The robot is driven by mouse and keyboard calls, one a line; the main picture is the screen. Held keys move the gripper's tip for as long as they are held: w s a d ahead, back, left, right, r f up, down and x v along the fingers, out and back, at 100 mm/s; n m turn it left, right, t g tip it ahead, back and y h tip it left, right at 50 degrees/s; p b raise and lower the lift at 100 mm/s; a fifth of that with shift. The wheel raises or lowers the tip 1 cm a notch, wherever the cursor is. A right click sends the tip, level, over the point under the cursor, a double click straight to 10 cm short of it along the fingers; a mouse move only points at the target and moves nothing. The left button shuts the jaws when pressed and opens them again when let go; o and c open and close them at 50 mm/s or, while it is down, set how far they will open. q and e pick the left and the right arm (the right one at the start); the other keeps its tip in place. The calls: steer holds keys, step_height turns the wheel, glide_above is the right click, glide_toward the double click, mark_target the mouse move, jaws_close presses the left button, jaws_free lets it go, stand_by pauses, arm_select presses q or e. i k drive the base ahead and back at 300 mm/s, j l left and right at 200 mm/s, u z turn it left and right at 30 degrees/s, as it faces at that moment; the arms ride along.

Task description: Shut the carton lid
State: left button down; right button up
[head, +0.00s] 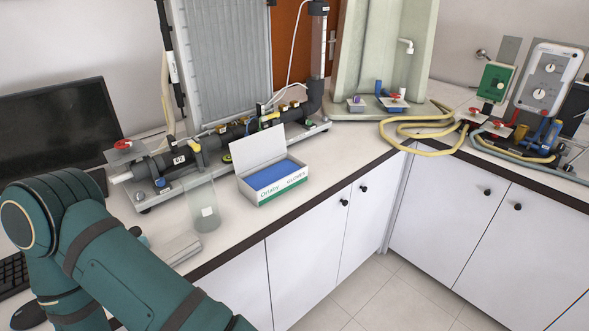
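The carton (283,191) is a white and green glove box on the bench, left of the picture's middle, with blue contents showing inside. Its white lid (258,149) stands open, tilted up along the box's back edge. A teal arm of mine comes in at the lower left, in front of the bench. Its gripper does not show, and the other gripper is out of view too. Nothing of mine touches the carton or the lid.
A clear beaker (205,208) stands just left of the carton. A manometer rig with black pipes (232,134) runs behind it. A monitor (62,127) and keyboard (13,280) are at the left. Yellow hoses (432,151) lie at the corner. Bench to the carton's right is clear.

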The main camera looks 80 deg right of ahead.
mark_target(248, 153)
steer(key=z, duration=2.6)
